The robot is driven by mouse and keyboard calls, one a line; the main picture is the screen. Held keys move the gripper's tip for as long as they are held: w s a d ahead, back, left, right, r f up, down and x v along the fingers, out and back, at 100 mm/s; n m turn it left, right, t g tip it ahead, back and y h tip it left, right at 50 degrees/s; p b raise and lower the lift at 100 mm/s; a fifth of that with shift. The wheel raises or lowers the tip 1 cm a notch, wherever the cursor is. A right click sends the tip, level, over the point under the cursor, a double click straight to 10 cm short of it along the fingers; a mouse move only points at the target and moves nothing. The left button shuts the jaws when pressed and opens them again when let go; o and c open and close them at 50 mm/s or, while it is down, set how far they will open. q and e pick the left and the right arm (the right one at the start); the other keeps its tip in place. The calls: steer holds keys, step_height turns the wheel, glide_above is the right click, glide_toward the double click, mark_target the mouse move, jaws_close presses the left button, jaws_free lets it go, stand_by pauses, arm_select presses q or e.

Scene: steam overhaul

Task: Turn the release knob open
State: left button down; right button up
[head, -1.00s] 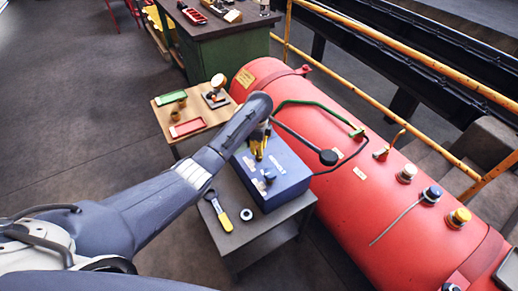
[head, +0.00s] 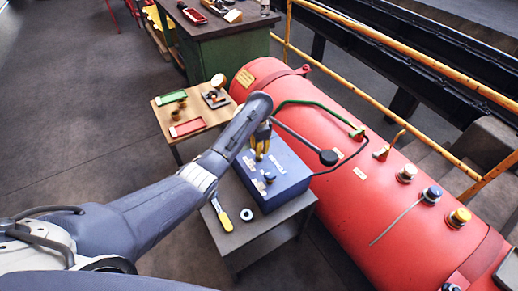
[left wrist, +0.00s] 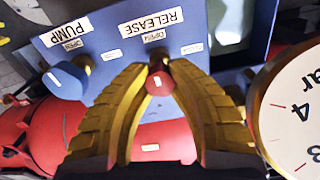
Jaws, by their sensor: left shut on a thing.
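A blue box (head: 290,190) stands on a small grey table beside the red tank. In the left wrist view, its panel (left wrist: 110,45) carries the labels RELEASE and PUMP. The red release knob (left wrist: 160,82) sits under the RELEASE label. My left gripper (left wrist: 155,125) has its yellow fingers on either side of this knob and is shut on it. The gripper also shows in the head view (head: 261,147), pointing down at the far part of the box; there the knob is hidden. The blue pump knob (left wrist: 68,80) is to the left, clear of the fingers. My right gripper is out of view.
A white-faced gauge (left wrist: 298,112) is close to the right of the fingers. A black-ended lever (head: 328,157) overhangs the box. A yellow-handled wrench (head: 224,218) and a ring (head: 246,214) lie on the grey table (head: 235,243). The red tank (head: 370,190) is to the right.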

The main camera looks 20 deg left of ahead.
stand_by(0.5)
arm_select(q)
steer(key=c, duration=1.1)
jaws_free()
steer(key=shift+o, duration=0.2)
step_height(320, 180, up, 12)
